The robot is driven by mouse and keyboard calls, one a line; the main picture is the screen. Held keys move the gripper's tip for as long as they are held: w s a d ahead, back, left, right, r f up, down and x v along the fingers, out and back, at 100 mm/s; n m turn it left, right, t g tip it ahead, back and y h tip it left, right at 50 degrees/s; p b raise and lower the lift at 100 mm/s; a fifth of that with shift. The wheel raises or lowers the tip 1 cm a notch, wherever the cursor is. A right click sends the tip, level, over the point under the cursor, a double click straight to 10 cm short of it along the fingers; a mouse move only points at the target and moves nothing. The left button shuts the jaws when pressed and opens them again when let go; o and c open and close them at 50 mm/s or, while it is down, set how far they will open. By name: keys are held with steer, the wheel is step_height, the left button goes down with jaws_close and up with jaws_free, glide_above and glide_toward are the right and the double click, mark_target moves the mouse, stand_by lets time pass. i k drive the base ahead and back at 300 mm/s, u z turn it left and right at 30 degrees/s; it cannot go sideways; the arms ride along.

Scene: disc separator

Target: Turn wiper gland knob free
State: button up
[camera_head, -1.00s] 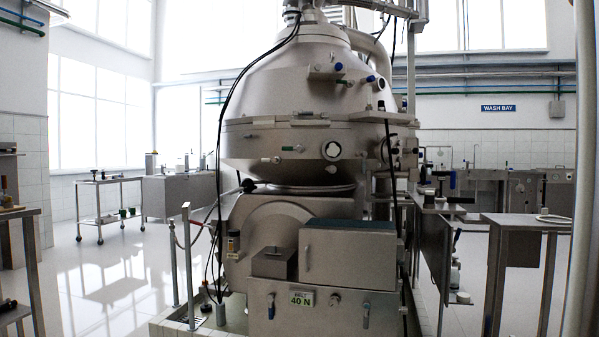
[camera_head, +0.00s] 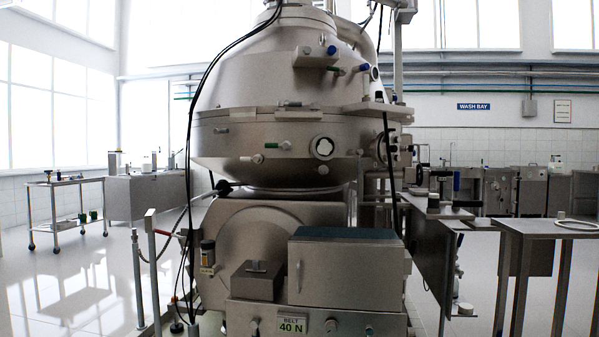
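The disc separator (camera_head: 265,95) is a large metal machine with a domed bowl casing, filling the middle of the view. Small handles with green tips (camera_head: 271,145) and blue tips (camera_head: 331,50) stick out of the casing. I cannot tell for certain which small fitting is the wiper gland knob. My gripper is not in view.
A grey cabinet (camera_head: 345,270) and a small box (camera_head: 257,280) project at the machine's lower front. Railing posts (camera_head: 152,265) stand at left. A metal table (camera_head: 545,229) stands at right, a wheeled cart (camera_head: 66,200) far left. The floor (camera_head: 70,285) at left is open.

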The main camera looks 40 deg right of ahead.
mark_target(323, 170)
steer(key=z, duration=0.25)
steer(key=i, duration=0.85)
steer(key=z, duration=0.45)
